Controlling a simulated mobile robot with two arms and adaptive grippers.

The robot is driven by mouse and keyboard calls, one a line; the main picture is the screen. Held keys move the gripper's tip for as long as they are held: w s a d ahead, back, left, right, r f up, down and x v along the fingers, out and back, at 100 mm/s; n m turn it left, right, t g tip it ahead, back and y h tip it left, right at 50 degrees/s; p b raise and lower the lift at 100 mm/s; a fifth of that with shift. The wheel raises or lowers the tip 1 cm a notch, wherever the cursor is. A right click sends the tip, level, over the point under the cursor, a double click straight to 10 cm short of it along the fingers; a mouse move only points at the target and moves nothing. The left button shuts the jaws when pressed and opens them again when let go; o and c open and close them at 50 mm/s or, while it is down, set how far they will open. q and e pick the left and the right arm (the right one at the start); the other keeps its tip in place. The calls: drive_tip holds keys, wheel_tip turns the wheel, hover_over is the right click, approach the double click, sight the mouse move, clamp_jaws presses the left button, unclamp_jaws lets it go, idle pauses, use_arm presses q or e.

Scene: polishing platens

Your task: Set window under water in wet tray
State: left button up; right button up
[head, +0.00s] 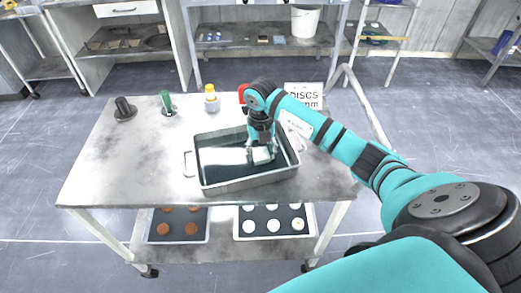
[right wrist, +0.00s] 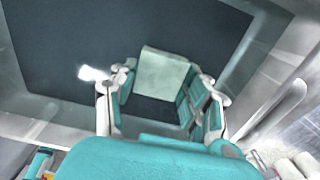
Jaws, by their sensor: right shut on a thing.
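The wet tray (head: 250,181) is a grey metal pan with a dark floor, near the front right of the table. My right gripper (head: 261,154) reaches down into it, right of its middle. In the right wrist view my right gripper (right wrist: 165,98) is shut on the window (right wrist: 163,72), a pale greenish square plate held between its fingers above the dark floor. I cannot tell whether the window is under the water surface or touches the floor. My left gripper is not in view.
At the back of the table (head: 90,180) stand a dark knobbed weight (head: 124,111), a green-topped item (head: 166,104), a yellow-capped bottle (head: 211,99) and a "DISCS" sign (head: 304,94). The table's left side is clear. Two trays of discs lie on the shelf below.

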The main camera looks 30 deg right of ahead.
sight(261, 154)
drive_tip(key=shift+f, duration=0.1)
drive_tip(key=o, duration=1.2)
drive_tip(key=shift+o, duration=0.2)
drive_tip(key=shift+r, duration=0.3)
wheel_tip(261, 154, up, 12)
drive_tip(key=b, duration=0.2)
drive_tip(key=shift+f, duration=0.15)
